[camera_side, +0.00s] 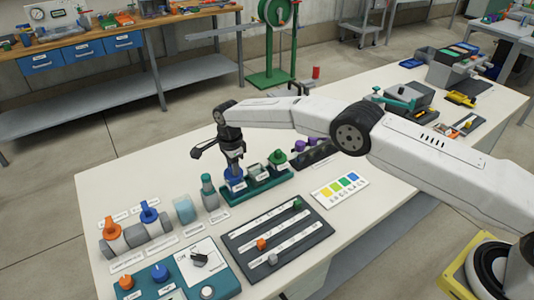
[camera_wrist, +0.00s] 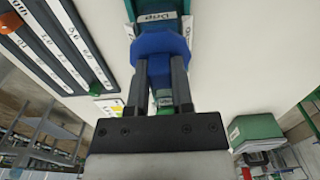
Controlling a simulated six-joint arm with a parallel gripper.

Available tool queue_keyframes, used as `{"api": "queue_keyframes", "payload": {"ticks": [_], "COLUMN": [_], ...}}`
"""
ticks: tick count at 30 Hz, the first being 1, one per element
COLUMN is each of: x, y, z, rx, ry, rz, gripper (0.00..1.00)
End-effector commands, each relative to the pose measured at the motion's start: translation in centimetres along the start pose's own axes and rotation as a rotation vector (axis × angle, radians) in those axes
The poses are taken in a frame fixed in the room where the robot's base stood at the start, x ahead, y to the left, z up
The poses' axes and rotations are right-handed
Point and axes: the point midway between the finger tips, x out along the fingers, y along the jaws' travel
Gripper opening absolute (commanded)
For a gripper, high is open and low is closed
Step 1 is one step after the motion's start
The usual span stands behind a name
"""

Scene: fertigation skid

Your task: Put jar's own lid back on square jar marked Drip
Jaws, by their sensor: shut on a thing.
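My gripper (camera_side: 234,161) points down over the left end of a teal tray (camera_side: 262,187) in the side view. It is shut on a blue lid (camera_side: 234,174), which also shows between the fingers in the wrist view (camera_wrist: 160,45). A white label reading Drip (camera_wrist: 157,17) shows just beyond the lid, on a teal surface. The square jar under the lid is mostly hidden, and I cannot tell whether the lid is seated on it or just above it. A green-topped container (camera_side: 277,158) stands at the tray's right end.
Left of the tray stand a teal-capped bottle (camera_side: 208,190) and a pale blue block (camera_side: 185,209). A dark slider panel (camera_side: 277,240) lies in front, with a colour chart (camera_side: 340,190) to its right. Valves with orange and blue handles (camera_side: 149,212) stand at the left.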

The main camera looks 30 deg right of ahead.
Motion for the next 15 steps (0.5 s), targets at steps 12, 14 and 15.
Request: {"api": "queue_keyframes", "payload": {"ticks": [12,14,15], "x": [1.6,1.6,1.6], "y": [0.0,0.0,0.0], "z": [0.0,0.0,0.0], "rx": [0.000,0.000,0.000], "ry": [0.000,0.000,0.000], "rz": [0.000,0.000,0.000], "gripper": [0.00,0.00,0.00]}}
